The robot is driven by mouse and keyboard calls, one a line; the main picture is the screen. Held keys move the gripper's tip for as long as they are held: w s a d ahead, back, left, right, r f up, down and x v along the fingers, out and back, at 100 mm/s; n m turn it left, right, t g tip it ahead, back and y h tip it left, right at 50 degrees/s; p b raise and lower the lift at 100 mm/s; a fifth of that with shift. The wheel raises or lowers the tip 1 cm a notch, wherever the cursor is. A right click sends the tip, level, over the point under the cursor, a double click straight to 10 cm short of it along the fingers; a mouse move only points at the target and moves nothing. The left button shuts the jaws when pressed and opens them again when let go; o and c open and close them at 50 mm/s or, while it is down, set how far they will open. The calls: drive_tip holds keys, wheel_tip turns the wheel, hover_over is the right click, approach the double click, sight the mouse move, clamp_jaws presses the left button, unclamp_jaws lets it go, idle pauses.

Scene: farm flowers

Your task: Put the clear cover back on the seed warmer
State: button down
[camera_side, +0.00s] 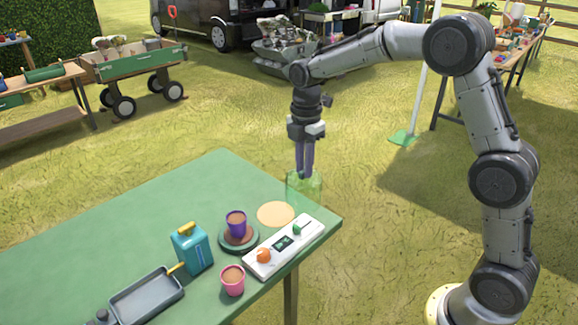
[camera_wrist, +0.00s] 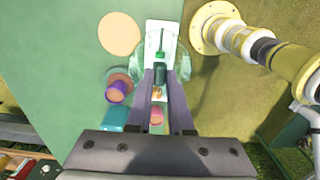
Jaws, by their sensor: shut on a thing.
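My gripper (camera_side: 304,174) points down and is shut on the clear, green-tinted cover (camera_side: 304,193), holding it above the table's far right corner. In the wrist view, the cover (camera_wrist: 129,66) shows faintly on both sides of my gripper's fingers (camera_wrist: 160,77); its grip point is hard to make out. A low round dark green base with a brown top (camera_side: 238,242), which looks like the seed warmer, stands uncovered on the table. A purple pot (camera_side: 236,223) sits on it. The base is left of and nearer the side camera than the cover; it also shows in the wrist view (camera_wrist: 116,75).
Beside the base are a tan disc (camera_side: 276,214), a white panel (camera_side: 272,261) with a dark display and orange and green pieces, a pink pot (camera_side: 232,281) and a blue can (camera_side: 192,249). A grey tray (camera_side: 147,298) lies at front left. The green table's (camera_side: 150,222) far left is clear.

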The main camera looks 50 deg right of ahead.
drive_tip(key=s, duration=0.1)
drive_tip(key=s+r, duration=0.1)
drive_tip(key=shift+s+r, duration=0.1)
drive_tip(key=shift+s, duration=0.25)
drive_tip(key=shift+s+r, duration=0.15)
drive_tip(key=shift+r, duration=0.05)
drive_tip(key=w+r, duration=0.1)
drive_tip(key=w+r+m, duration=0.1)
drive_tip(key=w, duration=0.1)
drive_tip(key=shift+a, duration=0.4)
drive_tip(key=w+a+f+n, duration=0.1)
drive_tip(key=w+a+f, duration=0.5)
drive_tip(key=w+a, duration=0.6)
drive_tip(key=shift+s+a+f, duration=0.1)
drive_tip(key=shift+s+f, duration=0.05)
drive_tip(key=shift+f, duration=0.9)
drive_tip(key=shift+s+a+f, duration=0.15)
drive_tip(key=shift+s+f, duration=0.05)
drive_tip(key=shift+f, duration=0.8)
drive_tip(key=shift+s+a+f, duration=0.1)
drive_tip(key=shift+s+f, duration=0.05)
drive_tip(key=shift+f, duration=0.9)
drive_tip(key=shift+f, duration=0.15)
drive_tip(key=c, duration=0.7)
unclamp_jaws()
drive_tip(key=shift+c, duration=0.2)
